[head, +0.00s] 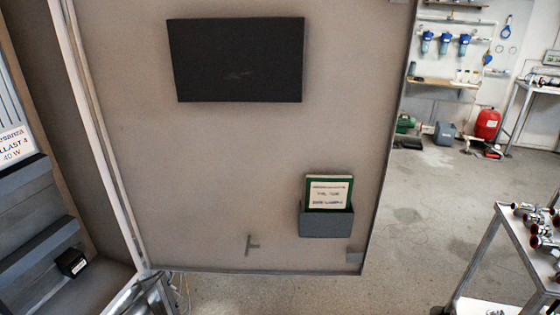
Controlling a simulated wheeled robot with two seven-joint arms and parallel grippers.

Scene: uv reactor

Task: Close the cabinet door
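The cabinet door (235,150) stands wide open and fills the middle of the head view, with its beige inner face towards me. It carries a black rectangular panel (236,60) near the top and a grey pocket (326,222) holding a green and white booklet (328,193) at lower right. A small handle-like latch (252,245) sits near the bottom edge. The open cabinet (45,200) is at the left, with grey rails and a small black block (71,262) inside. The door meets the cabinet frame along its left edge. Neither of my grippers can be made out.
A metal table (493,243) with several fittings stands at the right, beyond the door's free edge. The concrete floor (430,200) between door and table is clear. Further back are a red tank (487,123), a wall shelf (445,83) and blue filters (445,43).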

